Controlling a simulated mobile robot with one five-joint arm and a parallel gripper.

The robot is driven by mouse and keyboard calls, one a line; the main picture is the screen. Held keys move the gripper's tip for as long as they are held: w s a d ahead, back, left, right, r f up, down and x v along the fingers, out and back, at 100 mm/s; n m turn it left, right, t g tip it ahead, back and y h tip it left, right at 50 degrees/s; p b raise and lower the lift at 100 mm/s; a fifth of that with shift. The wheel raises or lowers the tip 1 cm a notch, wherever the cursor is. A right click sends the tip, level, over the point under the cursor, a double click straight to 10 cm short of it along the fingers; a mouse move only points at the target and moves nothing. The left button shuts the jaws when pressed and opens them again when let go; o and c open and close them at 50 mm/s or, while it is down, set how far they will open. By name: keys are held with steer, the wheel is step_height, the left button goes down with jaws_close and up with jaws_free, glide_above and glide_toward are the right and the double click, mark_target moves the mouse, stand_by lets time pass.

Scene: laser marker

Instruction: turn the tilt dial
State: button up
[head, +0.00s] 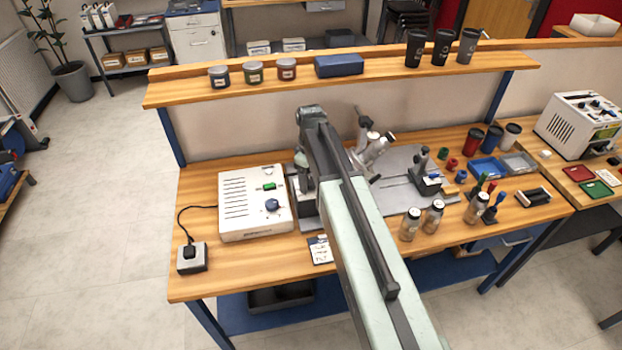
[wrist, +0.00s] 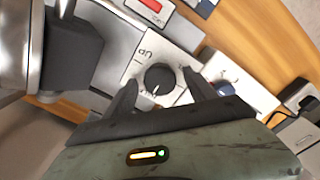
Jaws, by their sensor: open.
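The black round dial (wrist: 159,78) with a white pointer line sits on a pale plate (wrist: 141,60) marked "Up" in the wrist view. I take it to be the tilt dial. The pointer aims toward the lower part of the picture. My gripper (wrist: 158,84) is open, with one dark finger on each side of the dial. I cannot tell whether either finger touches it. In the head view my own arm hides the dial and the gripper.
A white power box (head: 254,203) with a green switch and a blue knob stands left of my arm. A grey metal plate (head: 400,203) with metal fixtures lies to the right. Small bottles (head: 410,224) stand near the bench's front edge. A shelf (head: 190,92) runs behind.

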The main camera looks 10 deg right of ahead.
mark_target(310, 180)
step_height(310, 180, up, 8)
steer(key=p, duration=0.7)
steer(key=shift+f+p, duration=0.1)
steer(key=shift+p, duration=0.2)
step_height(310, 180, up, 7)
steer(key=p, duration=0.7)
